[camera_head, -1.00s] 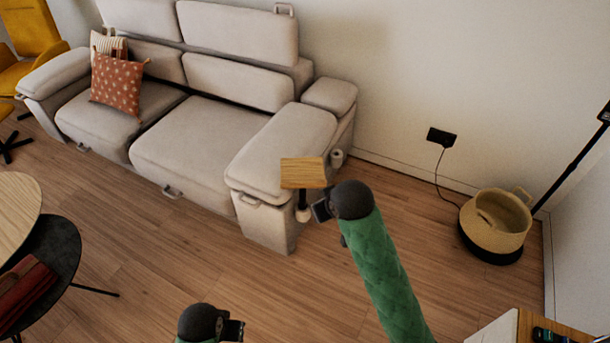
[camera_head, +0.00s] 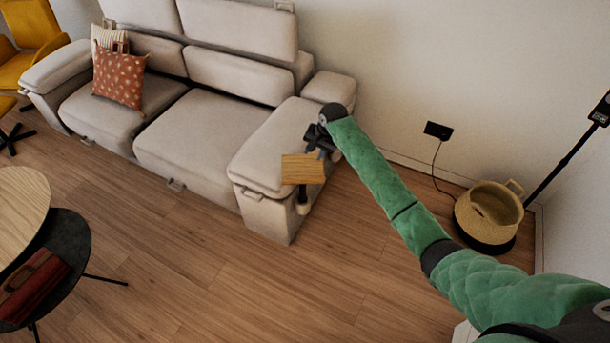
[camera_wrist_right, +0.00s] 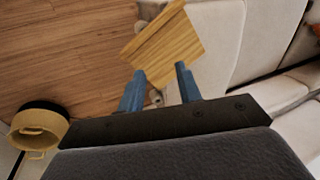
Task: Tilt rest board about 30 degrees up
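The rest board (camera_head: 303,168) is a small light-wood board beside the sofa's near armrest, on a short stem with a pale knob below it. It looks close to flat; its exact tilt is hard to judge. My right gripper (camera_head: 319,145) is at the board's far edge, close to the sofa arm. In the right wrist view the board (camera_wrist_right: 165,42) lies just ahead of the blue fingertips (camera_wrist_right: 160,70). The fingers are apart with nothing seen held between them; whether they touch the board is unclear. My left gripper is out of view.
The grey sofa (camera_head: 205,130) and its armrest (camera_head: 275,150) stand close to my right gripper. A woven basket (camera_head: 488,215) and a lamp pole (camera_head: 560,165) are at right. A round table (camera_head: 20,205) is at left. The middle floor (camera_head: 200,270) is clear.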

